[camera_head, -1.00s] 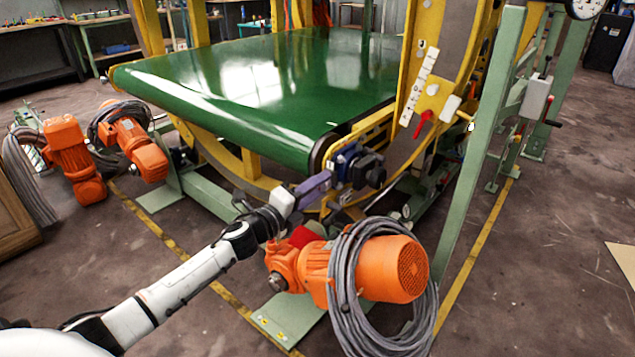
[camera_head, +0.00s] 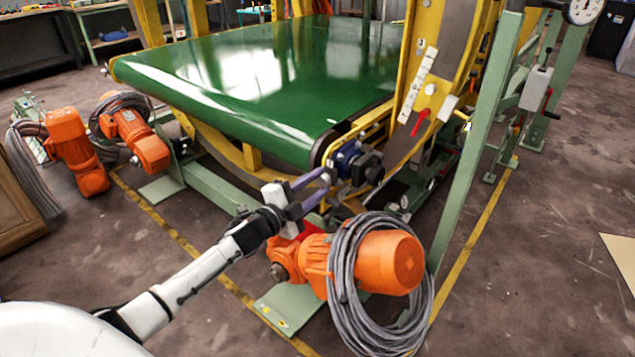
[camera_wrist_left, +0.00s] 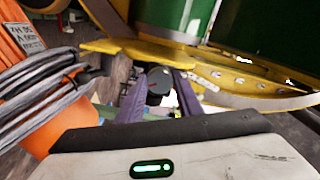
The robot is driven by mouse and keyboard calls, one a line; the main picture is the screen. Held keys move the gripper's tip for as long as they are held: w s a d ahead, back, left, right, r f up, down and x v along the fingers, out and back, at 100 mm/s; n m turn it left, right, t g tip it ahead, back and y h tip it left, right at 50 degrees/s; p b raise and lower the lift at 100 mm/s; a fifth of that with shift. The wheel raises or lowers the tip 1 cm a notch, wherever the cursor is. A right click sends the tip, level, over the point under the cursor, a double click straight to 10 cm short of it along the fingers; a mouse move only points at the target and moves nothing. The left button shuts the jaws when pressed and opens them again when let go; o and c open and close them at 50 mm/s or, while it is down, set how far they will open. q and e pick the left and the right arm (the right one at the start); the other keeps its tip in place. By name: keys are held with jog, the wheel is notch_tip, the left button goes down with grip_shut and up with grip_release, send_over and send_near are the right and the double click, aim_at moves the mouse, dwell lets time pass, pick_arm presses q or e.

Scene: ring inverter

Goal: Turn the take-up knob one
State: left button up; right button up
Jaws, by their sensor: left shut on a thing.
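The take-up knob is a small dark round piece (camera_wrist_left: 160,80) at the roller end of the green belt machine. In the left wrist view it sits between the two purple fingers of my left gripper (camera_wrist_left: 158,88). In the head view my left gripper (camera_head: 327,183) reaches up from the lower left to the machine's near corner, beside a blue-and-black bearing unit (camera_head: 350,160). The fingers are shut on the knob, and their tips partly hide it. My right gripper is not in view.
An orange motor with a coiled grey cable (camera_head: 375,262) stands just below the gripper. The green belt (camera_head: 240,85) and yellow frame (camera_head: 412,100) rise behind it. A red handle (camera_head: 420,122) is to the right. A green post (camera_head: 475,150) stands further right.

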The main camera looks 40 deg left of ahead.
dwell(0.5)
pick_arm(q)
jog(key=o, duration=1)
jog(key=shift+o, duration=0.2)
jog(key=s+p, duration=0.1)
jog(key=s, duration=0.9)
jog(key=shift+s+a, duration=0.2)
jog(key=shift+a, duration=0.2)
jog(key=s+d+f+n+g+p, duration=0.3)
jog(key=s+d+f+n, duration=0.3)
jog(key=s+d, duration=0.6)
jog(key=s+d+f+n+g+h+p, duration=0.1)
jog(key=s+d+f+n+g+p, duration=0.2)
jog(key=s+d, duration=0.9)
notch_tip(320, 180, down, 4)
jog(key=d+n+g, duration=0.1)
jog(key=n+g, duration=0.2)
jog(key=shift+d+p, duration=0.25)
jog(key=shift+p, duration=0.15)
